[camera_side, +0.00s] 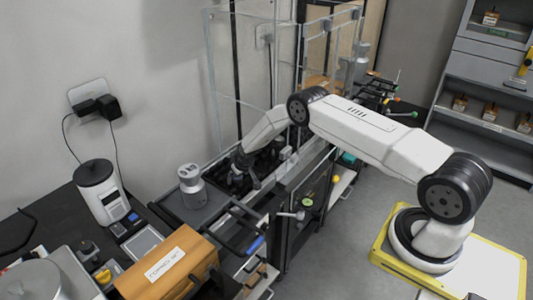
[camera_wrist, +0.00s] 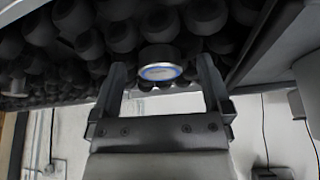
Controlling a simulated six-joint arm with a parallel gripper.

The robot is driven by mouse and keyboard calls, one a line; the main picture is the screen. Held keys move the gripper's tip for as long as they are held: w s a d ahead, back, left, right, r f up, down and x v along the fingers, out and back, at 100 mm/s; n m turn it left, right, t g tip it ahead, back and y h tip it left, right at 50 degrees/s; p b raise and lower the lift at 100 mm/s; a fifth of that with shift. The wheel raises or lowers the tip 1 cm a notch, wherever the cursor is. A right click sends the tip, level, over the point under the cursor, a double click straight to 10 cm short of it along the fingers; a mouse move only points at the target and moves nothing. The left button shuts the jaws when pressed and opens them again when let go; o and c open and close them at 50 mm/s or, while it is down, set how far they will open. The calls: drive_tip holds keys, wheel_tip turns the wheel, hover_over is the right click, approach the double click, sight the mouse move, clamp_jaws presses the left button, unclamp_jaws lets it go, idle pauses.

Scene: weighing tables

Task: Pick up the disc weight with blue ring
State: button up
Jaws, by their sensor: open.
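The disc weight with the blue ring (camera_wrist: 160,73) shows in the wrist view as a dark round piece with a pale centre and a thin blue ring. My gripper (camera_wrist: 162,82) is open, with one finger to the left of the weight and one to the right. The weight lies near the fingertips; I cannot tell whether either finger touches it. In the side view my gripper (camera_side: 242,178) reaches down into a dark area beside the glass panels. The weight cannot be made out there.
Several dark round pieces (camera_wrist: 90,43) crowd around the weight in the wrist view. Glass panels (camera_side: 240,75) rise behind my gripper. A grey metal canister (camera_side: 191,188) stands close to its left. A wooden box (camera_side: 168,268) lies at front left.

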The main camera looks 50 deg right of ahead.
clamp_jaws()
idle(0.3)
drive_tip(key=shift+r, duration=0.1)
wheel_tip(320, 180, up, 10)
idle(0.9)
idle(0.4)
